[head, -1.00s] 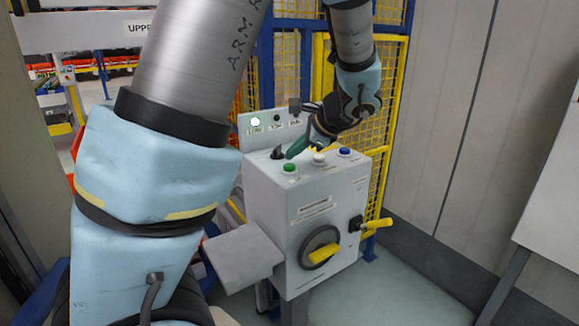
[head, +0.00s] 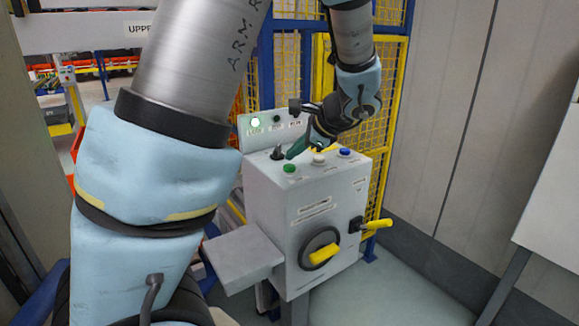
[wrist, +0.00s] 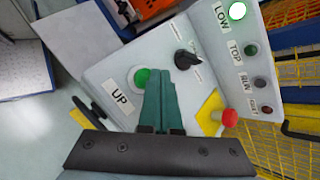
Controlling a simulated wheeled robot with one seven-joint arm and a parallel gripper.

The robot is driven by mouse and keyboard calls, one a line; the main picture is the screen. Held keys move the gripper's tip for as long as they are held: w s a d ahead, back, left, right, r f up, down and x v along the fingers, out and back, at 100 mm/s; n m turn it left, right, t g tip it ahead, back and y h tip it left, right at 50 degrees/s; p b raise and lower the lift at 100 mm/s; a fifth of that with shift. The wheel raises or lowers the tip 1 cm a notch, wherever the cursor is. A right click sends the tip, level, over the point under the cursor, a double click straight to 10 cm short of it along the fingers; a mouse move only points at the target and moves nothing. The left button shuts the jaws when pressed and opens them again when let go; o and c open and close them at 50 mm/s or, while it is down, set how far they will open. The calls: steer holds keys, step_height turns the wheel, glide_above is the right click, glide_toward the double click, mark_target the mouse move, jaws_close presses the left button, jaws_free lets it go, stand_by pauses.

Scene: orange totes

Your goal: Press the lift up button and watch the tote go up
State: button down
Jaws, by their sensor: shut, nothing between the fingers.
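The UP button is a green button (head: 289,168) on the sloped top of a grey control box (head: 262,200). In the wrist view the green button (wrist: 140,78) is partly covered by my fingers, with the "UP" label (wrist: 122,99) beside it. My gripper (head: 290,155) has green fingers pressed together, with nothing between them. Its tips are just behind the button in the head view; in the wrist view my gripper (wrist: 160,72) overlaps the button's right side. I cannot tell whether they touch. The LOW lamp (wrist: 237,11) glows; the TOP lamp (wrist: 251,50) looks unlit. The lift tote is not clearly identifiable.
A black selector knob (wrist: 186,60) sits close to my fingertips. A red button (wrist: 229,118) on a yellow base stands to their right. White (head: 318,159) and blue (head: 344,152) buttons share the panel. Yellow mesh fencing (head: 385,110) rises behind the box.

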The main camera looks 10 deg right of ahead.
stand_by(0.6)
steer(key=shift+f+b, duration=0.35)
steer(key=shift+f, duration=0.05)
